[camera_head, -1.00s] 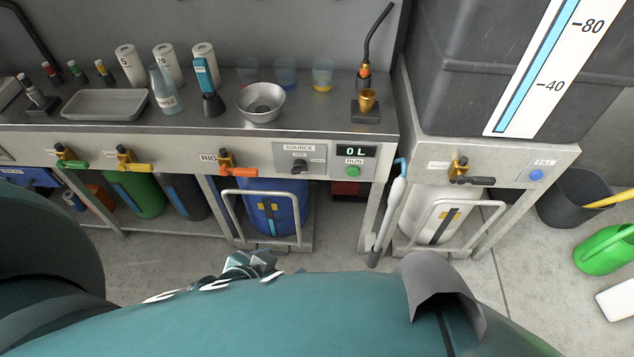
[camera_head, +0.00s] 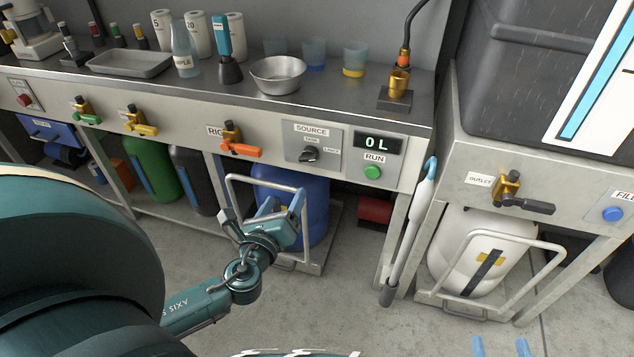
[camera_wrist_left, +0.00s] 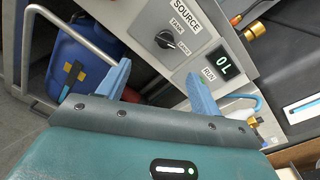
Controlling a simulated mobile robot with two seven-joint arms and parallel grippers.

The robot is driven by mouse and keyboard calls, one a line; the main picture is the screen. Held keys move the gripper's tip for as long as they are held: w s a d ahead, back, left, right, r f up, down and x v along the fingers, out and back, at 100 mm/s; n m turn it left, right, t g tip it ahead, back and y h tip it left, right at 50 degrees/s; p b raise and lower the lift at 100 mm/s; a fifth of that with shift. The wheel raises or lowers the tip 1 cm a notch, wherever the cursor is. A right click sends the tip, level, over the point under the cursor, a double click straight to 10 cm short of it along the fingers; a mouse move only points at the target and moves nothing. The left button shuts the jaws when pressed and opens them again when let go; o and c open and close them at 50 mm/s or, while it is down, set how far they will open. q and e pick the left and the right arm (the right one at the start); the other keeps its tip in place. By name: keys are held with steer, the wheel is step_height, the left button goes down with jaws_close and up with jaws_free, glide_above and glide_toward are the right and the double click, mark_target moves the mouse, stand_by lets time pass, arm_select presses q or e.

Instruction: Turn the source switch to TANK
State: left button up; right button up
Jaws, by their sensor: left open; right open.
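The SOURCE switch is a black knob (camera_head: 308,155) on a grey plate on the bench front, below the word SOURCE. It also shows in the left wrist view (camera_wrist_left: 165,39). TANK is printed above it and a second label at its right; the knob appears turned toward the right label. My left gripper (camera_head: 285,203) is open and empty, below the switch and in front of the blue drum. In the left wrist view its blue fingers (camera_wrist_left: 158,86) are apart, with the switch beyond them. My right gripper (camera_head: 500,347) shows only blue fingertips at the bottom edge, open.
Right of the switch are a 0 L display (camera_head: 377,143) and the green RUN button (camera_head: 373,172). An orange-handled valve (camera_head: 240,149) is at its left. A metal cart handle (camera_head: 265,178) stands by the blue drum (camera_head: 318,200).

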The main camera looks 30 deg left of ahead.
mark_target(307, 159)
arm_select(q)
steer(key=w+a+m, duration=0.1)
steer(key=w, duration=0.3)
steer(key=w+b, duration=0.1)
steer(key=w, duration=0.3)
steer(key=w+a+m, duration=0.1)
steer(key=w, duration=0.3)
steer(key=shift+w+a+m+t+b, duration=0.2)
steer(key=shift+a+m+t+b, duration=0.1)
steer(key=shift+a+t+b, duration=0.1)
steer(key=shift+x, duration=0.75)
arm_select(e)
steer(key=shift+w+a+f+n+t+y, duration=0.2)
steer(key=shift+n+t+y, duration=0.2)
steer(key=shift+t, duration=0.2)
arm_select(q)
steer(key=shift+d, duration=0.1)
steer(key=shift+c, duration=0.2)
steer(key=c, duration=1)
steer(key=shift+o, duration=0.2)
